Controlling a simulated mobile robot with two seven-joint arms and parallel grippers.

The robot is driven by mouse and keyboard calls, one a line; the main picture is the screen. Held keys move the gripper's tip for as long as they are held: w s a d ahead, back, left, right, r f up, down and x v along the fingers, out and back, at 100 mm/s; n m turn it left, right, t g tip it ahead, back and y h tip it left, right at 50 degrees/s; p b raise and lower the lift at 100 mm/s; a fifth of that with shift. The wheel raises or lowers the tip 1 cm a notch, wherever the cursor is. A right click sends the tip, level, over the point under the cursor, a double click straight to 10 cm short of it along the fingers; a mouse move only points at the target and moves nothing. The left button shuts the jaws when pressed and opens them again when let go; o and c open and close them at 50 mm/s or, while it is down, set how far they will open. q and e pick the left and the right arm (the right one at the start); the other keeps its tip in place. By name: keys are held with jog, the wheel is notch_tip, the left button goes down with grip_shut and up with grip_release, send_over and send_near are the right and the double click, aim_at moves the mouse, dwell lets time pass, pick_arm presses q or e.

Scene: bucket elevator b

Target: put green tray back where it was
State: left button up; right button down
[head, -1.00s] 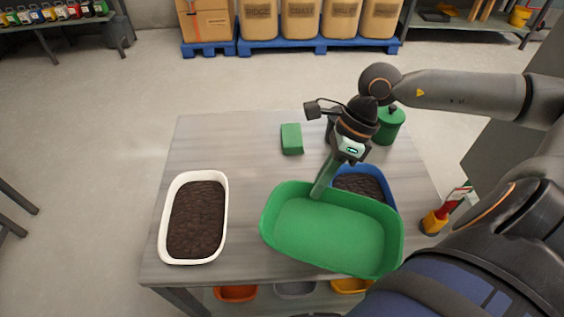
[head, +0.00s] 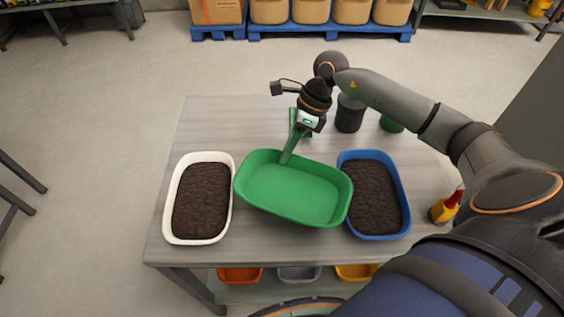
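The green tray (head: 293,194) is empty and appears slightly tilted, in the middle of the head view. My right gripper (head: 287,157) is shut on its far rim, left of the rim's middle. The tray lies between a white tray (head: 169,207) and a blue tray (head: 405,193), both filled with dark soil. Its left end comes close to the white tray's rim, and its right end is close to the blue tray. Whether its underside touches the table (head: 205,125) cannot be told. My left gripper is not in view.
A dark canister (head: 350,115) and a green canister (head: 391,124) stand at the back right of the table. A red and yellow tool (head: 446,208) is by the right edge. The back left is clear.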

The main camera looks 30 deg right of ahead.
jog(key=shift+w+f+b, duration=0.45)
jog(key=shift+w+f, duration=0.25)
jog(key=shift+f, duration=0.3)
jog(key=f, duration=0.1)
jog(key=f+b, duration=0.2)
jog(key=shift+w+f, duration=0.25)
jog(key=shift+f, duration=0.05)
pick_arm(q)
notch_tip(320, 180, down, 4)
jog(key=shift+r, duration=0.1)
pick_arm(e)
jog(key=shift+r, duration=0.1)
jog(key=c, duration=1.5)
grip_release()
jog(key=o, duration=0.5)
jog(key=shift+c, duration=0.2)
